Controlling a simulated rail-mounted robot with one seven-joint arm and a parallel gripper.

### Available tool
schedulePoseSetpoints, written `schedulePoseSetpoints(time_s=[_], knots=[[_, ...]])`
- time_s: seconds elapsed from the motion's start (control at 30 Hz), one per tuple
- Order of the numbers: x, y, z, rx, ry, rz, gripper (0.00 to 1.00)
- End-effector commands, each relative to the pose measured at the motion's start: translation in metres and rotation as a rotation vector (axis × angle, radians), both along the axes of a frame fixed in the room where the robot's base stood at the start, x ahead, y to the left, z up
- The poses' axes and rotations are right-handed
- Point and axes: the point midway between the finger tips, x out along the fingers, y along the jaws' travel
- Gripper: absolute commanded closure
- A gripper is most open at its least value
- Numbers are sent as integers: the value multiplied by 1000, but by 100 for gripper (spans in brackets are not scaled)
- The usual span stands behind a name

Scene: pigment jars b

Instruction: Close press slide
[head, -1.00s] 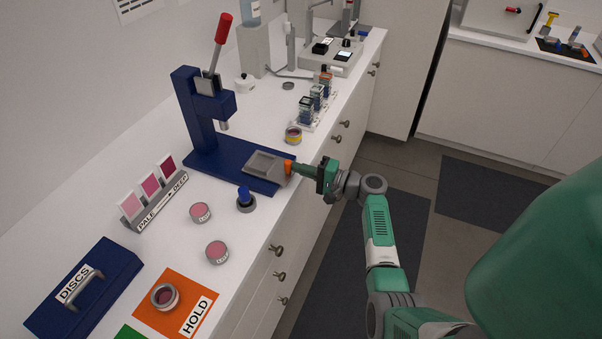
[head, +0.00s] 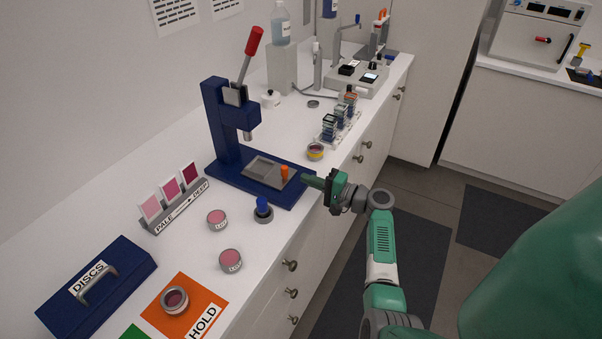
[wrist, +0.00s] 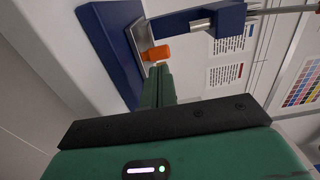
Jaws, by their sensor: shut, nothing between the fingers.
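The blue press (head: 226,130) stands on the white counter, its red-tipped lever raised. Its grey slide (head: 262,167) lies on the blue base, below and in front of the ram. The orange knob (head: 285,172) at the slide's outer end sits inside the base's front edge. My gripper (head: 305,179) is shut and empty, pointing at the knob from the aisle side; the head view shows a small gap between them. In the wrist view the shut fingers (wrist: 158,72) point at the orange knob (wrist: 155,53); contact cannot be told there.
A blue-topped stamp (head: 263,208) and two pink jars (head: 217,219) stand left of the press base. The aisle beside the drawers is clear.

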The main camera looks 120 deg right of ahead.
Motion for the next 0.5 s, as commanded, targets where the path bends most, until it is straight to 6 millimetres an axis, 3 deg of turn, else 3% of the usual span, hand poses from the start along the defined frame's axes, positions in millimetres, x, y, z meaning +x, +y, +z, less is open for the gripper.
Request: schedulePoseSetpoints(time_s=[0.1,0.3,0.5], knots=[[-20,28,2,0,0,-4,100],[-45,64,1,1,1,-3,100],[-55,79,1,0,0,-1,100]])
